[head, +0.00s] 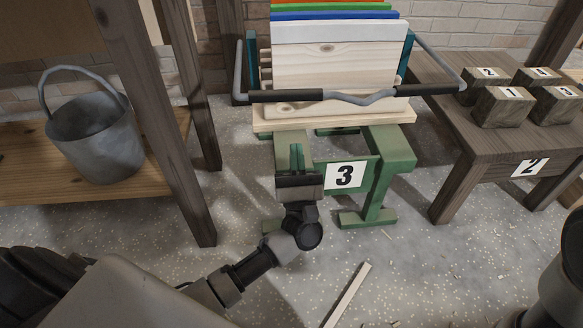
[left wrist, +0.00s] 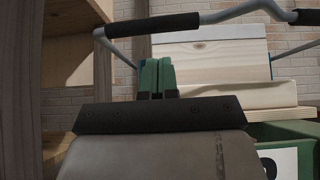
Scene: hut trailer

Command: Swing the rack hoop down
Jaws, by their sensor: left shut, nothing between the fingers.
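The rack hoop (head: 347,98) is a grey metal bar with black grips. It reaches out from the rack's sides and crosses in front of the light wooden front board (head: 335,75). In the left wrist view the hoop (left wrist: 230,13) runs across the top, above the fingertips. My left gripper (head: 297,150) is shut and empty, with its green fingers pointing up below the left part of the hoop. The fingers also show in the left wrist view (left wrist: 158,68), with a visible gap in the picture between them and the hoop. My right gripper is out of view.
The rack stands on a green trestle (head: 385,165) with a "3" sign (head: 345,175). A metal bucket (head: 95,140) sits on a wooden shelf at left. A table (head: 475,150) at right holds several numbered blocks (head: 500,107). A wood strip (head: 348,295) lies on the floor.

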